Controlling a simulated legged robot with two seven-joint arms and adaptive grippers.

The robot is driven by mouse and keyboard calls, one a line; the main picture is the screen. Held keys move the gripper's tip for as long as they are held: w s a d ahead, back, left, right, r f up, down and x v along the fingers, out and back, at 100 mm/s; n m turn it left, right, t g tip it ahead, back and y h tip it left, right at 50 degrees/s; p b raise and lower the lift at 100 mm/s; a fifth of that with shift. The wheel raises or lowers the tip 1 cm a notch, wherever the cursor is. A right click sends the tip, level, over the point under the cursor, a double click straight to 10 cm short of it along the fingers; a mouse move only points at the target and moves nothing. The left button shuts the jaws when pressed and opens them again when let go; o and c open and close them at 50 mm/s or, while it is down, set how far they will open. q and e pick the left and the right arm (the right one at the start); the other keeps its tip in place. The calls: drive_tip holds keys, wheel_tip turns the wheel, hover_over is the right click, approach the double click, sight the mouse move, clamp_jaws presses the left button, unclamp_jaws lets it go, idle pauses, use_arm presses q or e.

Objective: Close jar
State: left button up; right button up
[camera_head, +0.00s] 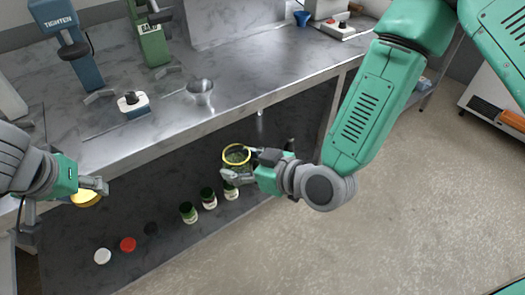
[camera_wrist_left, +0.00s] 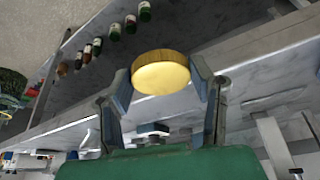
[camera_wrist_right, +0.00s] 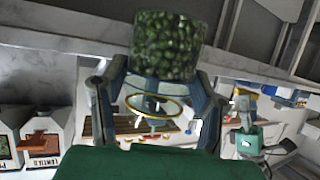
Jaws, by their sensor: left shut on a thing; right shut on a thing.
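My left gripper (camera_head: 92,190) is shut on a yellow-gold lid (camera_head: 86,198) at the left, in front of the bench edge. In the left wrist view the round lid (camera_wrist_left: 161,74) sits between both fingertips. My right gripper (camera_head: 240,168) is shut on a clear jar (camera_head: 237,156) with green contents and a yellow rim, held in front of the bench. In the right wrist view the jar (camera_wrist_right: 168,45) sits between the fingers, filled with green pieces. The jar and the lid are well apart.
The grey marble bench (camera_head: 240,72) carries a metal funnel cup (camera_head: 200,91), a blue machine (camera_head: 70,40), a green machine (camera_head: 148,35) and a red-knobbed box (camera_head: 336,29). On the lower shelf stand several small bottles (camera_head: 208,198) and loose lids, one red (camera_head: 128,244).

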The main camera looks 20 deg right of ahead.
use_arm(q)
drive_tip(key=shift+a, duration=0.2)
drive_tip(key=w+d+r+m, duration=0.1)
drive_tip(key=w+d, duration=0.2)
drive_tip(key=d, duration=0.2)
wheel_tip(320, 180, up, 7)
drive_tip(key=m+h, duration=0.2)
drive_tip(key=m, duration=0.3)
hover_over(238, 164)
drive_tip(key=w+a, duration=0.1)
drive_tip(key=w, duration=0.1)
drive_tip(key=shift+s+a+f+g, duration=0.1)
drive_tip(key=shift+s+a+g, duration=0.05)
drive_tip(key=shift+g, duration=0.15)
drive_tip(key=shift+f, duration=2.05)
drive_tip(key=shift+s, duration=0.1)
